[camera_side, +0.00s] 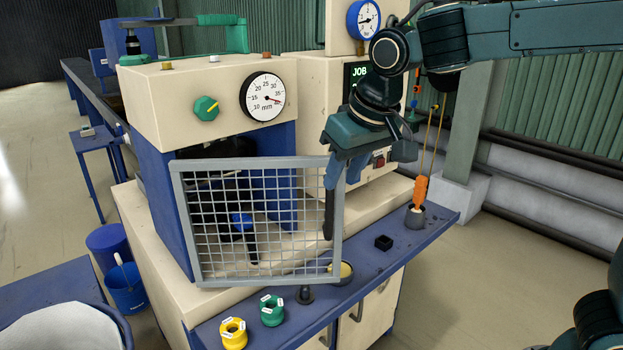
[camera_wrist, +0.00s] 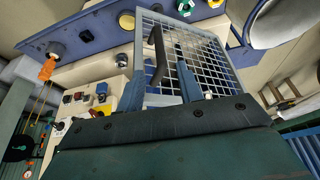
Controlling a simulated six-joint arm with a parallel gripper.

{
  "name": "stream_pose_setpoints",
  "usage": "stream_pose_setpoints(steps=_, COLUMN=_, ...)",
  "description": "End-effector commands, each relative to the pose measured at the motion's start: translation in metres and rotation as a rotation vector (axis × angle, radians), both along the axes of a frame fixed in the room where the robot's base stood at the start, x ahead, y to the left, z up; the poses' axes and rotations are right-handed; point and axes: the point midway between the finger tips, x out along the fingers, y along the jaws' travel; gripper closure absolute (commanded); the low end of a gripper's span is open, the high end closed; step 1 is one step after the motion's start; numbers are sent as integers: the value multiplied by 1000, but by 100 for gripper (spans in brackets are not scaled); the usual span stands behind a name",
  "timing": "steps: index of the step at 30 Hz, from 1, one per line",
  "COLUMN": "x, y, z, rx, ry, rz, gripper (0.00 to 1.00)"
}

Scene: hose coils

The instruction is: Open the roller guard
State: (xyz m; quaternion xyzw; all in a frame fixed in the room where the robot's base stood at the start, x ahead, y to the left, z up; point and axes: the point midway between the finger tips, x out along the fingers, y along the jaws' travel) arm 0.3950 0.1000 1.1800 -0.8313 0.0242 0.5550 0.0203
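The roller guard (camera_side: 185,235) is a grey wire-mesh panel in a metal frame, standing across the front of the machine's blue roller opening. Its mesh also shows in the wrist view (camera_wrist: 205,62). A black bar handle (camera_side: 328,216) is on its right side; it also shows in the wrist view (camera_wrist: 158,60). My gripper (camera_side: 333,180) is at the guard's upper right edge, by the top of the handle. In the wrist view its two blue fingers (camera_wrist: 160,72) are apart, with the handle appearing between them. I cannot tell whether they touch it. The rollers are mostly hidden.
A control panel (camera_side: 356,75) stands behind my gripper. Floor at right is clear.

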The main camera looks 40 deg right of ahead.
Motion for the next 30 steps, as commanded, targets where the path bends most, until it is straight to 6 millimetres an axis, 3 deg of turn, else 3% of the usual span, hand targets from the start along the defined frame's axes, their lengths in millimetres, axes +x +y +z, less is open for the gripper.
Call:
stream_pose_setpoints(steps=15, x=28, y=-2, z=-69, rx=-1, ry=4, rz=-2, gripper=64)
stream_pose_setpoints(steps=30, x=34, y=-2, z=-83, rx=0, ry=1, rz=-1, gripper=64)
